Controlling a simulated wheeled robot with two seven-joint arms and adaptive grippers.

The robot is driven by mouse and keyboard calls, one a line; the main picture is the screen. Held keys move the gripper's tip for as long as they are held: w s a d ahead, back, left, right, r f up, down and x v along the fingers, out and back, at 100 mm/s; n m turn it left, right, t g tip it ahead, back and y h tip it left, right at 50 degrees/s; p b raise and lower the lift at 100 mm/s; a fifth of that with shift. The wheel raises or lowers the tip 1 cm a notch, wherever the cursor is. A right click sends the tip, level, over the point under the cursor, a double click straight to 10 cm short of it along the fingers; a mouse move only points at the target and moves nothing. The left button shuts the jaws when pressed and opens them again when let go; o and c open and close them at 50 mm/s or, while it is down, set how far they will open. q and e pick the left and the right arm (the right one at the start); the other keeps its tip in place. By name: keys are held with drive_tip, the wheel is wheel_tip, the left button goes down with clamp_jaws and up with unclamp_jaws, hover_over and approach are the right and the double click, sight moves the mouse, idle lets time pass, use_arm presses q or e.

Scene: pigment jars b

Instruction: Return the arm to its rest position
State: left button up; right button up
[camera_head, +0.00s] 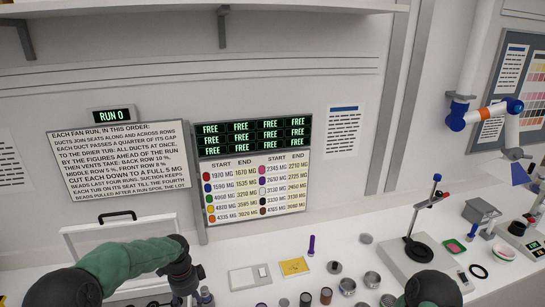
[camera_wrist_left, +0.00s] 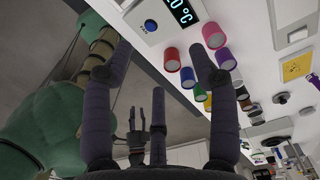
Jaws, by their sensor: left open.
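My left arm in its green sleeve comes in at the lower left of the head view, with the dark wrist of my left gripper (camera_head: 190,275) low over the counter. In the left wrist view the fingers of my left gripper (camera_wrist_left: 160,60) are spread, with nothing between them. Coloured jars, including a pink jar (camera_wrist_left: 213,36), a red jar (camera_wrist_left: 171,60) and a blue jar (camera_wrist_left: 187,78), appear beyond the fingers, apart from them. A small dark gripper, apparently my right gripper (camera_wrist_left: 138,122), shows in the distance; its opening is unclear.
The white counter (camera_head: 228,258) holds a purple marker (camera_head: 311,245), a yellow card (camera_head: 294,266), several small jars and a stand with a black ring (camera_head: 418,251). A clear-fronted case (camera_head: 120,232) stands near my left wrist. A digital readout (camera_wrist_left: 180,12) sits beside the jars.

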use_arm(q)
drive_tip(key=s+d+f+n+h, duration=0.1)
drive_tip(key=s+d+f+n, duration=0.35)
drive_tip(key=f, duration=0.35)
drive_tip(key=s+d+f+n+h, duration=0.2)
drive_tip(key=s+d+f+n, duration=0.25)
drive_tip(key=f, duration=0.45)
drive_tip(key=s+d+f+n, duration=0.3)
drive_tip(key=s+n, duration=0.3)
drive_tip(key=s, duration=0.4)
drive_tip(key=s+d+f+n, duration=0.2)
drive_tip(key=s+f+n, duration=0.25)
drive_tip(key=s, duration=0.45)
drive_tip(key=w+a+b+x, duration=0.1)
drive_tip(key=a+b+x, duration=0.1)
drive_tip(key=b+x, duration=0.7)
drive_tip(key=w+a+f+b+x, duration=0.1)
drive_tip(key=b+x, duration=0.9)
drive_tip(key=b, duration=0.2)
drive_tip(key=shift+a+t+h+b, duration=0.3)
drive_tip(key=shift+a, duration=0.1)
use_arm(e)
wheel_tip(320, 180, down, 22)
drive_tip(key=shift+w+r, duration=0.15)
drive_tip(key=shift+w, duration=0.1)
